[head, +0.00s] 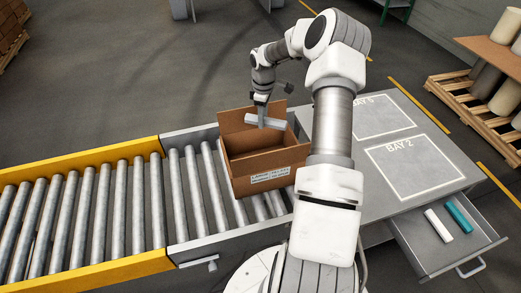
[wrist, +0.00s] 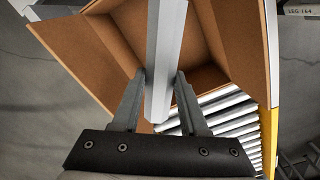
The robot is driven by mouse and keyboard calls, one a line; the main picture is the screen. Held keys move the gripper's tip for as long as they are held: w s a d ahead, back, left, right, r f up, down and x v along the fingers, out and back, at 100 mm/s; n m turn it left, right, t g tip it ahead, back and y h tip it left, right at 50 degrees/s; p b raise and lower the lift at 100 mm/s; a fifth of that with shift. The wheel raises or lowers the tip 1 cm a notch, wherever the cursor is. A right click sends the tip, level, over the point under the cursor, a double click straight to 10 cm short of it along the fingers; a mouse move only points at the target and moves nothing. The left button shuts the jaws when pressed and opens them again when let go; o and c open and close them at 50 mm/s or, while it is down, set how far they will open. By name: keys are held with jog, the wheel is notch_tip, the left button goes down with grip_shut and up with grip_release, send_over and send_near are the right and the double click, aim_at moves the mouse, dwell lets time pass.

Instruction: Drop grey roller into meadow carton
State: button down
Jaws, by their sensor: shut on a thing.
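The grey roller (head: 272,122) is a pale bar held between the fingers of my gripper (head: 262,106), over the open top of the cardboard carton (head: 268,163). The wrist view shows the roller (wrist: 166,45) between both fingers of my gripper (wrist: 160,80), with the carton's brown inside (wrist: 205,45) behind it. The carton stands on the conveyor with its flaps open. A white label (head: 270,175) is on its front; I cannot read its words.
A roller conveyor (head: 85,210) with yellow rails runs left. A grey table with a BAY 2 outline (head: 414,165) is to the right. Below it, an open drawer (head: 420,248) holds a white roller (head: 438,225) and a teal roller (head: 459,215).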

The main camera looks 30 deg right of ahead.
notch_tip(320, 180, down, 6)
jog(key=b, duration=0.3)
jog(key=shift+r, duration=0.1)
jog(key=shift+c, duration=1.8)
grip_release()
jog(key=shift+s, duration=0.1)
notch_tip(320, 180, up, 17)
jog(key=shift+r+b, duration=0.2)
jog(key=shift+b, duration=0.25)
